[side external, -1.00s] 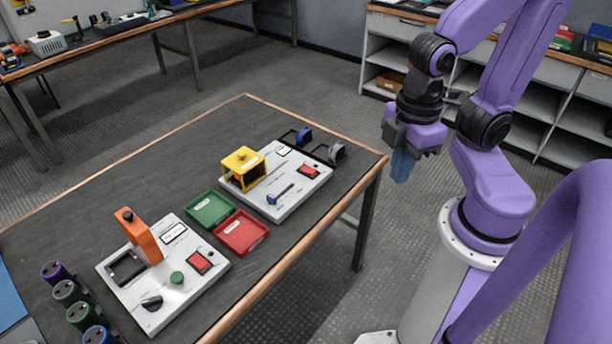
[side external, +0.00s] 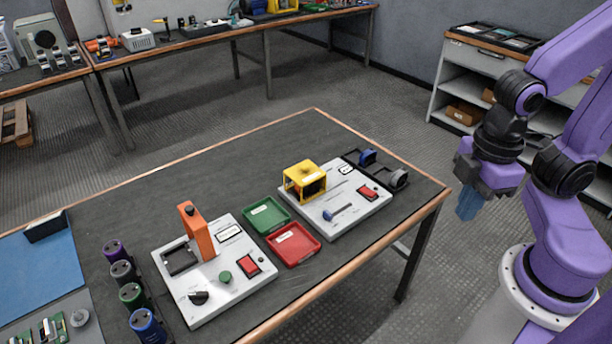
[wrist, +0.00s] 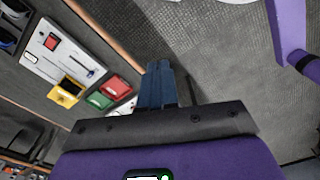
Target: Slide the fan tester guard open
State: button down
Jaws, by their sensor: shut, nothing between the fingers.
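The panel has a red switch (side external: 368,193), a blue-handled lever (side external: 338,213) and thin slots beside the guard. My gripper (side external: 467,207) hangs off the table's right corner, well apart from the guard. Its blue fingers (wrist: 158,84) are together and empty.
A green tray (side external: 267,215) and a red tray (side external: 294,245) lie left of the panel. A second panel (side external: 215,296) carries an upright orange part (side external: 196,232). Blue and grey parts (side external: 367,157) stand behind the tester. The table's wooden edge (side external: 398,230) lies between panel and gripper.

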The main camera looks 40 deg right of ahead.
dwell(0.4)
jog(key=c, duration=1.2)
grip_release()
jog(key=shift+w+a, duration=0.15)
jog(key=shift+w, duration=0.05)
jog(key=shift+o, duration=0.2)
jog(key=w+a+m, duration=0.3)
jog(key=w+m, duration=0.1)
jog(key=w, duration=0.3)
jog(key=w+a+m, duration=0.4)
jog(key=w+m, duration=0.1)
jog(key=w, duration=0.2)
jog(key=m, duration=2.2)
send_over(305, 165)
notch_tip(305, 165, down, 11)
jog(key=shift+a+f, duration=0.1)
jog(key=shift+f, duration=4.25)
